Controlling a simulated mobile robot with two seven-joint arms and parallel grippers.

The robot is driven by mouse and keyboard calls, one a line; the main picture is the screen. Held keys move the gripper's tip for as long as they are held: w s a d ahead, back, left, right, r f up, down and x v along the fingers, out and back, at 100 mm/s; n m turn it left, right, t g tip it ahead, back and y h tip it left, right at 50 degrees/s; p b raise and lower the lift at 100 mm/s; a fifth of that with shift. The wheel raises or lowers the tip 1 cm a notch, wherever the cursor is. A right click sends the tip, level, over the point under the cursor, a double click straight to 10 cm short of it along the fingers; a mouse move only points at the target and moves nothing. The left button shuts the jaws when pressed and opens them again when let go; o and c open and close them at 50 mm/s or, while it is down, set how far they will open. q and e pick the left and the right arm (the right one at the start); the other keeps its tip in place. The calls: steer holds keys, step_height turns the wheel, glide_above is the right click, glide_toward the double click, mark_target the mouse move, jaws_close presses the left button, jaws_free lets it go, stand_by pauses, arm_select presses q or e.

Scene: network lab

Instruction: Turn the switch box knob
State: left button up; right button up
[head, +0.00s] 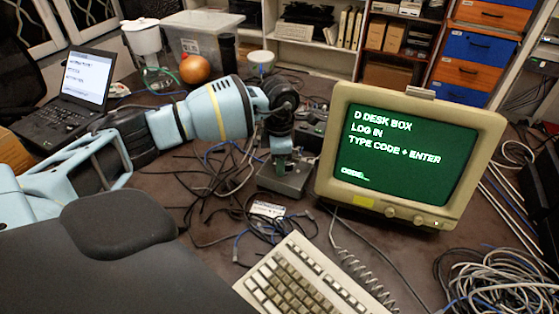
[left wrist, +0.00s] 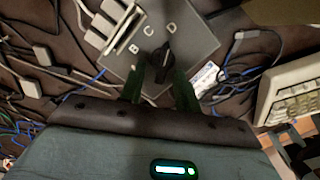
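The switch box (head: 293,181) is a grey metal box on the dark table, left of the green-screen monitor. In the left wrist view its grey top (left wrist: 190,44) carries the letters B, C and D around a black knob (left wrist: 158,63). The knob's upper end seems to lean toward D; its exact setting is hard to tell. My left gripper (head: 282,160) points down over the box. In the left wrist view the green fingers of my left gripper (left wrist: 160,80) stand apart on either side of the knob, with visible gaps. My right gripper is not in view.
The monitor (head: 404,150) stands close right of the box. A keyboard (head: 305,283) lies in front. Loose cables (head: 215,180) surround the box on the left and front. A laptop (head: 72,97) and an orange ball (head: 194,69) are farther back left.

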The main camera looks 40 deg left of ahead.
arm_select(q)
steer(key=shift+r, duration=3.95)
